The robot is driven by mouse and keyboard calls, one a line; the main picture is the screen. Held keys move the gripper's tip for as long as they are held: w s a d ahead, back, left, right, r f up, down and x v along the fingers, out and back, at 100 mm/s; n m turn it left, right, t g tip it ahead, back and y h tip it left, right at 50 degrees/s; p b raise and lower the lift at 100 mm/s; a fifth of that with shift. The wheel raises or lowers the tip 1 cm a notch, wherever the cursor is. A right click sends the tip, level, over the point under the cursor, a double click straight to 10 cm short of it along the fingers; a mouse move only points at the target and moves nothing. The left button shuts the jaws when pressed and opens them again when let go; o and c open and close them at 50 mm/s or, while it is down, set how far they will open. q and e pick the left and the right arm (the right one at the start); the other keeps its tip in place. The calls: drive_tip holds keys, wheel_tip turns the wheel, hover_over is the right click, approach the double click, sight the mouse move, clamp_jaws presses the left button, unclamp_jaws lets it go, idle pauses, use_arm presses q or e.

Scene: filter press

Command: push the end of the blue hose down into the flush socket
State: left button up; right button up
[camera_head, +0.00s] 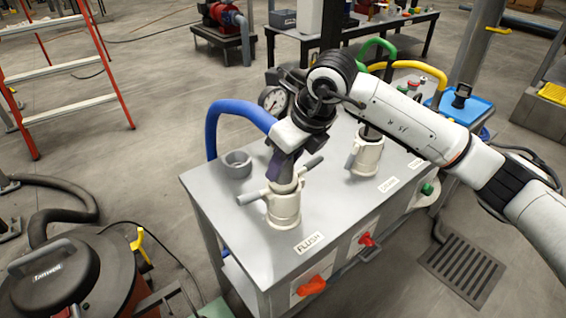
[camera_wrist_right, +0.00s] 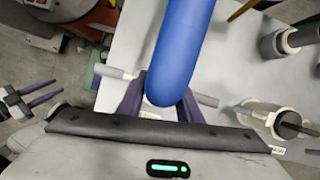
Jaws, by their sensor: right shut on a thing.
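The blue hose (camera_head: 233,110) arches up from behind the bench and down into my right gripper (camera_head: 283,172). The purple fingers are shut on it near its end, just above the cream flush socket (camera_head: 284,207). In the wrist view the blue hose (camera_wrist_right: 182,50) runs down between the purple fingers (camera_wrist_right: 160,100). The socket's grey levers stick out on both sides. The hose end is hidden, so I cannot tell whether it is inside the socket. My left gripper (camera_wrist_right: 45,94) shows at the left of the wrist view, empty, its purple fingers apart.
A grey cup (camera_head: 236,164) stands on the bench top (camera_head: 222,190) left of the socket. A second cream socket (camera_head: 366,155) stands to the right. A gauge (camera_head: 272,98) is behind my gripper. Red handles (camera_head: 311,286) stick out at the bench front. A vacuum (camera_head: 62,275) stands at lower left.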

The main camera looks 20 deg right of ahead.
drive_tip(key=o, duration=1.4)
drive_tip(key=shift+c, duration=0.2)
